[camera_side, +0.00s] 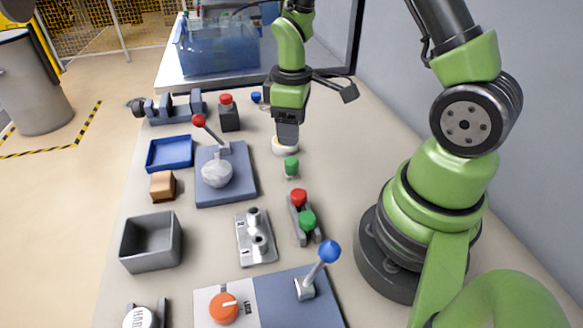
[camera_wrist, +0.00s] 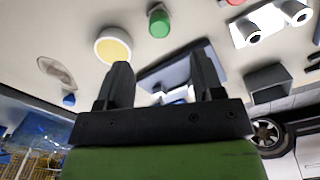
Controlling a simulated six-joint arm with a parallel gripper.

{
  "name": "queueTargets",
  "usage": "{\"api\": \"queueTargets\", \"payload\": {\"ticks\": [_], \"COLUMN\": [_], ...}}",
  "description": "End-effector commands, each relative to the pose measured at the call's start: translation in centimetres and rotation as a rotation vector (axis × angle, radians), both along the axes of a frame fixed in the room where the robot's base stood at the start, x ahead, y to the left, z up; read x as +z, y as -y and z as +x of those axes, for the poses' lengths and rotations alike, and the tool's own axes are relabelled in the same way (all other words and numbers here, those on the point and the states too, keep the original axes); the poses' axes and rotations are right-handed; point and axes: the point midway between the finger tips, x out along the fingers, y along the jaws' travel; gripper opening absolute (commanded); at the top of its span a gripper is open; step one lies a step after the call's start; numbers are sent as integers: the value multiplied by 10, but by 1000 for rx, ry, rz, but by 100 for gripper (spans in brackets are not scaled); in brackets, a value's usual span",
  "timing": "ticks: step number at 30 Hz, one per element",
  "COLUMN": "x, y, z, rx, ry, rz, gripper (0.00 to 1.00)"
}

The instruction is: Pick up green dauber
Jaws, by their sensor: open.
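A small green-topped dauber (camera_side: 291,165) stands upright on the table, just in front of a round white dish (camera_side: 285,145). In the wrist view the green dauber (camera_wrist: 159,22) is beyond the fingertips, near the top edge, beside the dish with its yellow centre (camera_wrist: 113,47). A second green-topped piece (camera_side: 307,220) sits beside a red-topped one (camera_side: 298,197) in a grey holder. My gripper (camera_side: 287,142) is over the dish, behind the dauber and apart from it. In the wrist view its fingers (camera_wrist: 163,75) are spread with nothing held between them.
A blue plate with a red-knobbed lever (camera_side: 240,185) lies left of the dauber. A metal block with two sockets (camera_side: 256,238), a grey bin (camera_side: 150,243) and a blue tray (camera_side: 170,153) stand farther left. The table right of the dauber is clear (camera_side: 345,160).

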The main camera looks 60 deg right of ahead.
Motion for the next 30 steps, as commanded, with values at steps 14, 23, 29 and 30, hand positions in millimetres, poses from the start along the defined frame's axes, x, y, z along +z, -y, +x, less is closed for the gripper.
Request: {"api": "queueTargets", "payload": {"ticks": [14,23,29,30], "x": [-53,-93,-99,-99], "y": [0,1,1,1], "z": [0,1,1,1], "rx": [3,2,2,2], "ry": [-7,-7,-3,-3], "rz": [2,2,1,1], "gripper": [61,61,61,61]}}
